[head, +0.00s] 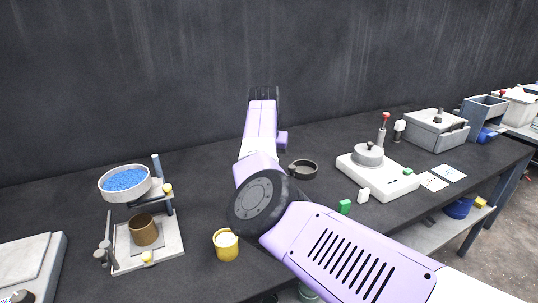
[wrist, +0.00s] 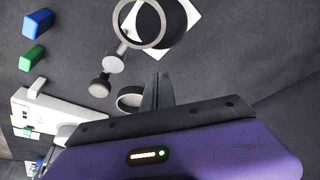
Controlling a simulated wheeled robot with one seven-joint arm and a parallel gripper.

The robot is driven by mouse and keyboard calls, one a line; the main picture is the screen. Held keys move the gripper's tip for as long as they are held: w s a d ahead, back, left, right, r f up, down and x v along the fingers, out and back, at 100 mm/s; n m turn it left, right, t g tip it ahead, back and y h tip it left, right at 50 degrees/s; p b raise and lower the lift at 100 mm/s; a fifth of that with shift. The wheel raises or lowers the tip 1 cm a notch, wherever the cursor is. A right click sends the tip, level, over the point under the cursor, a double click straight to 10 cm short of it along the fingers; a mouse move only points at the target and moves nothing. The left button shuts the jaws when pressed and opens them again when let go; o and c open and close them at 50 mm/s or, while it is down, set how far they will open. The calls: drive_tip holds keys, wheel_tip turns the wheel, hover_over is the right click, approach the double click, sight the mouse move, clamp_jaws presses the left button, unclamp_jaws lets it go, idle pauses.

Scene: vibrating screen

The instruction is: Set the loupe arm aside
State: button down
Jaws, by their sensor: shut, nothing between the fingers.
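The loupe arm shows at the top of the wrist view as a pale grey ring (wrist: 120,20) joined to a light round piece (wrist: 113,64) and a dark knob (wrist: 100,87). The ring lies in the picture over part of a black disc (wrist: 172,18) on a white square sheet. I cannot make out the loupe arm in the head view, where my arm blocks part of the bench. My gripper (wrist: 158,88) is shut and empty, apart from the loupe arm. In the head view my gripper (head: 264,91) is raised in front of the dark wall.
A round dark dish (head: 303,169) lies right of my arm. A sieve stand with blue grains (head: 125,180) and a yellow cup (head: 227,246) stand left. A white machine (head: 378,175) and small blocks (head: 345,207) are right. Dark bench shows bare between them.

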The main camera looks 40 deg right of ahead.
drive_tip(key=shift+s+a+r+p, duration=0.1)
drive_tip(key=shift+s+a+p, duration=0.1)
drive_tip(key=shift+s+a, duration=0.5)
drive_tip(key=shift+s+a+p, duration=0.2)
drive_tip(key=shift+s+a, duration=0.3)
drive_tip(key=shift+a, duration=0.4)
drive_tip(key=shift+s+p, duration=0.15)
drive_tip(key=shift+p, duration=0.2)
